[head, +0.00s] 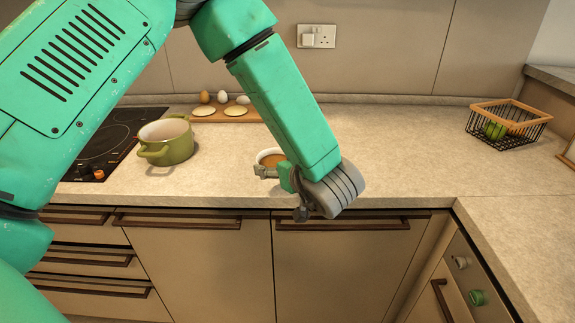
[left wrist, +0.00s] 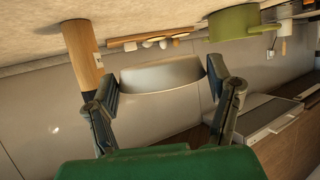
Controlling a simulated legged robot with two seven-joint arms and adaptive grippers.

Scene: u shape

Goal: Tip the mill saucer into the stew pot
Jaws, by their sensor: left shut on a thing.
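The mill saucer (head: 270,156) is a small pale dish with brown contents, partly hidden behind my left gripper in the head view. My left gripper (head: 281,188) is shut on it near the counter's front edge. In the left wrist view the saucer's grey side (left wrist: 160,76) lies between the two fingers (left wrist: 168,100). I cannot tell whether it is clear of the counter. The green stew pot (head: 167,141) stands upright on the counter to the left, apart from the saucer. It also shows in the left wrist view (left wrist: 235,24). My right gripper is in neither view.
A wooden board (head: 243,116) with eggs and pale rounds lies behind the saucer. A black hob (head: 105,145) is left of the pot. A wire basket (head: 508,125) stands far right. A wooden cylinder (left wrist: 82,55) shows in the wrist view. The right counter is clear.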

